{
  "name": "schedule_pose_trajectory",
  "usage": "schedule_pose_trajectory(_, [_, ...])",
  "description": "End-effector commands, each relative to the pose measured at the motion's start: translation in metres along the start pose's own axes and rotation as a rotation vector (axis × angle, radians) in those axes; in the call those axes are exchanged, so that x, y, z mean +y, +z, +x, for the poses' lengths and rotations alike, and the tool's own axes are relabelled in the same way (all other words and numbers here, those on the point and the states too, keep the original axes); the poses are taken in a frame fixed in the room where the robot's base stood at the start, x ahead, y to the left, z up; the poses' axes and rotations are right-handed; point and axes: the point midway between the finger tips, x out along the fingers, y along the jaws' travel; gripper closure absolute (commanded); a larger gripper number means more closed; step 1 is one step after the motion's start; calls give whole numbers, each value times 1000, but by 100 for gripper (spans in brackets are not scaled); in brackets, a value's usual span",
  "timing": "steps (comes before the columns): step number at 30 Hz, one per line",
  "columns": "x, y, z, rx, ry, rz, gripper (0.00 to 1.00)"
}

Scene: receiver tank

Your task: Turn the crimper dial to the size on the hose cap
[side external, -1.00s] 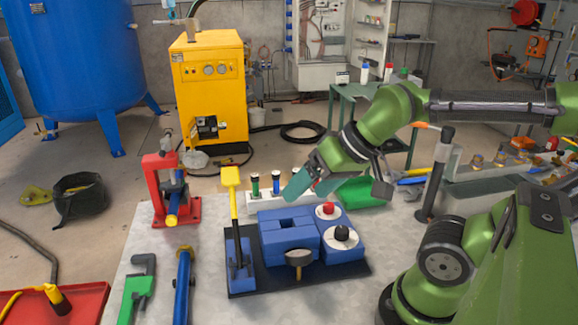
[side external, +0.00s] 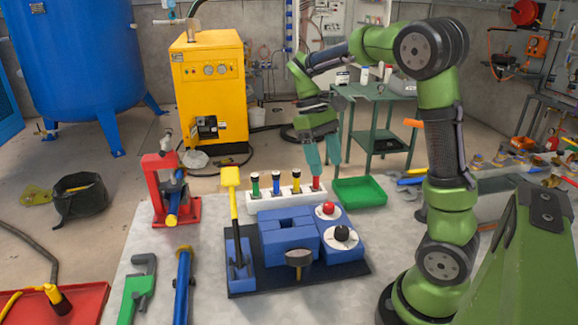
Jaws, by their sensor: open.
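The crimper is a blue block machine (side external: 287,241) on a dark base plate. Its dial is a white disc with a black knob (side external: 342,234); the dial marks are too small to read. A red button (side external: 328,208) on a white disc sits behind the dial. Behind the crimper, a white rack (side external: 262,206) holds upright green (side external: 255,187), blue (side external: 276,185), yellow (side external: 297,182) and red (side external: 316,184) hose pieces. No size on a cap is legible. My gripper (side external: 324,171) is open, pointing down above the red hose; I cannot tell whether its fingers straddle it.
A green tray (side external: 360,192) lies right of the rack. A yellow-handled lever (side external: 232,190) rises at the crimper's left. A green cart (side external: 377,120) stands behind.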

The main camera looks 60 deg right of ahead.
Motion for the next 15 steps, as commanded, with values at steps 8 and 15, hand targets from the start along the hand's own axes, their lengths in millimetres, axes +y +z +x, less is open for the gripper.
schedule_pose_trajectory(8, [0, 1, 48, -4, -2, -1, 36])
schedule_pose_trajectory(15, [-1, 1, 101, -5, -1, 0, 36])
